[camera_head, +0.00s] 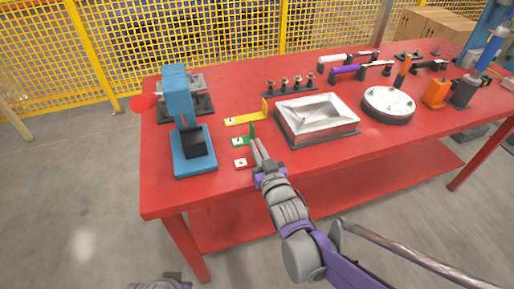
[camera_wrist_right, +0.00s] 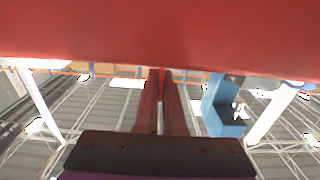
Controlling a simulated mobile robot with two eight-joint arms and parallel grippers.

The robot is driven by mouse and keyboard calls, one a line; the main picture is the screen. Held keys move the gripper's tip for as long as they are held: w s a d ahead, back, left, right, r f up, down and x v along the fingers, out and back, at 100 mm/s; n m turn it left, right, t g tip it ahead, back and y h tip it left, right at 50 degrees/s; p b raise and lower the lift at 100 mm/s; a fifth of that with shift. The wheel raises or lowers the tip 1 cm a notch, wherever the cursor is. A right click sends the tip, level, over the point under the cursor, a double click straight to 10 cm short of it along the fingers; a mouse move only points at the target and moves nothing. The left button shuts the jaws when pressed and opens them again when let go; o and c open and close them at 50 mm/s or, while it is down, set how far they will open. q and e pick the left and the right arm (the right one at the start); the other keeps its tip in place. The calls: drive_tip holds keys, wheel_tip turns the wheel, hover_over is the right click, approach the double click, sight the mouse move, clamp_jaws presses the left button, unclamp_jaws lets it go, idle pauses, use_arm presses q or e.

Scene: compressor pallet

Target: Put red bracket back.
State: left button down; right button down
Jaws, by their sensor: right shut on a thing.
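My right gripper (camera_head: 256,150) is low over the red table, just right of the green bracket (camera_head: 243,141). In the right wrist view its two fingers (camera_wrist_right: 162,78) are close together, with a thin red strip between them. I take this strip to be the red bracket (camera_wrist_right: 162,84), held in the jaws. In the head view the red bracket is hard to pick out against the red tabletop. A small pale square with a reddish spot (camera_head: 240,162) lies left of the fingers. Whether the bracket touches the table I cannot tell.
The yellow bracket (camera_head: 246,117) lies beyond the green one. A blue press (camera_head: 194,150) stands to the left. A grey metal tray (camera_head: 316,117) is close on the right, and a round flanged part (camera_head: 388,106) beyond it. The table's (camera_head: 200,200) front strip is clear.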

drive_tip(key=shift+f, duration=0.1)
drive_tip(key=c, duration=1)
unclamp_jaws()
drive_tip(key=shift+r, duration=0.25)
drive_tip(key=p+v, duration=0.2)
drive_tip(key=v, duration=1)
drive_tip(key=s+d+f+m+g+h, duration=0.2)
drive_tip(key=s+d+f+g+h, duration=0.3)
drive_tip(key=d+f, duration=0.35)
drive_tip(key=s+d+f+g, duration=0.1)
drive_tip(key=s+f+g, duration=0.1)
drive_tip(key=s, duration=0.3)
drive_tip(key=s+d+f+m+g, duration=0.1)
drive_tip(key=s+d+g, duration=0.1)
drive_tip(key=s, duration=0.3)
drive_tip(key=s+d+f+g, duration=0.2)
drive_tip(key=s+g, duration=0.1)
drive_tip(key=s, duration=0.2)
drive_tip(key=shift+d+f+m+g+h, duration=0.15)
drive_tip(key=shift+f+m+g+h, duration=0.15)
drive_tip(key=shift+f+g, duration=0.1)
